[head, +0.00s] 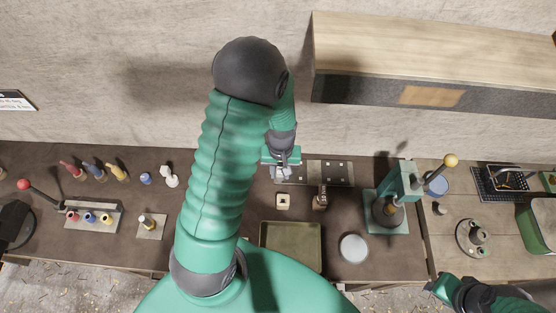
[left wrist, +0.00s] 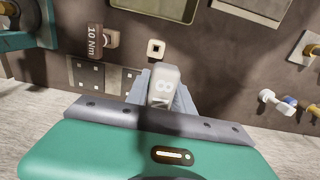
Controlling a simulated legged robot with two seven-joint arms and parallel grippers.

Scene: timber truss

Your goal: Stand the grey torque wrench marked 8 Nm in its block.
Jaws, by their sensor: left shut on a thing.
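The grey torque wrench marked 8 (left wrist: 164,86) is between the fingers of my left gripper (left wrist: 160,98), which is shut on it. In the head view my left gripper (head: 283,170) hangs over the back of the bench, at the perforated metal plate. A small cream block with a dark square hole (head: 283,201) stands on the bench just in front of the gripper. It also shows in the left wrist view (left wrist: 156,48), beyond the wrench and apart from it; the hole looks empty. My right gripper (head: 445,287) is at the lower right, its fingers not clear.
A brown wrench marked 10 Nm (left wrist: 103,40) stands right of the block in the head view (head: 320,197). The perforated plate (head: 335,173) lies behind. An olive tray (head: 291,224), a round white dish (head: 354,248) and a green press (head: 398,205) are nearby.

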